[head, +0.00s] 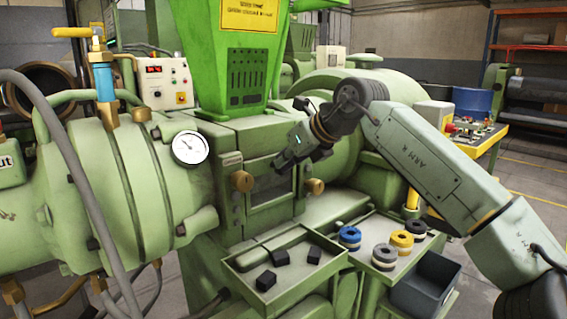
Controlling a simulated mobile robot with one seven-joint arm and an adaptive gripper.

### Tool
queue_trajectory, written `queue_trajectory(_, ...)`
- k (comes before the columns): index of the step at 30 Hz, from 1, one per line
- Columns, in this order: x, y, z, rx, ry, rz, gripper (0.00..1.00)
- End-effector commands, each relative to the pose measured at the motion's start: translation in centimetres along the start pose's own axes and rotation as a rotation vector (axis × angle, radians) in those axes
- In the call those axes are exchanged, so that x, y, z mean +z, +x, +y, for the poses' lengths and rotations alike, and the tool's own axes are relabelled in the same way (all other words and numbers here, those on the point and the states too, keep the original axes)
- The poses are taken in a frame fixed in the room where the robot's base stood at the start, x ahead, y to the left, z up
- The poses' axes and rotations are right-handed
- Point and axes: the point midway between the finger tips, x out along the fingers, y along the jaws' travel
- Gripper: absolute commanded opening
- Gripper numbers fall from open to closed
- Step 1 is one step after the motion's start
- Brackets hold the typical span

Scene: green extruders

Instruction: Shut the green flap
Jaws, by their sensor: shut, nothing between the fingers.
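The green flap (262,214) is on the front of the extruder, below the bright green hopper. It appears as a framed panel around a dark, window-like recess, with a brass knob (242,181) at its left and another brass knob (315,186) at its right. I cannot tell how far the flap stands from the machine. My gripper (284,163) is shut and empty, reaching from the upper right in front of the flap's upper right part. It hides some of the upper edge there. Whether the fingertips touch the flap is unclear.
Below, a green tray (232,268) holds several black blocks. Beside it, another tray (372,270) holds blue, grey, yellow and black rings. A dark bin (425,283) sits lower right. A pressure gauge (190,148) and a grey hose (85,180) are at the left.

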Motion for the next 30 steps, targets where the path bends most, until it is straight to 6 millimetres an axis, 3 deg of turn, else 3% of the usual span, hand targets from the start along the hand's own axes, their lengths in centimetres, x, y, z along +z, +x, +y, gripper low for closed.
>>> queue_trajectory(19,0.8,-0.3,0.2,0.001,-0.003,-0.008,0.00)
queue_trajectory(30,5.6,-3.0,1.4,0.006,-0.007,-0.004,0.00)
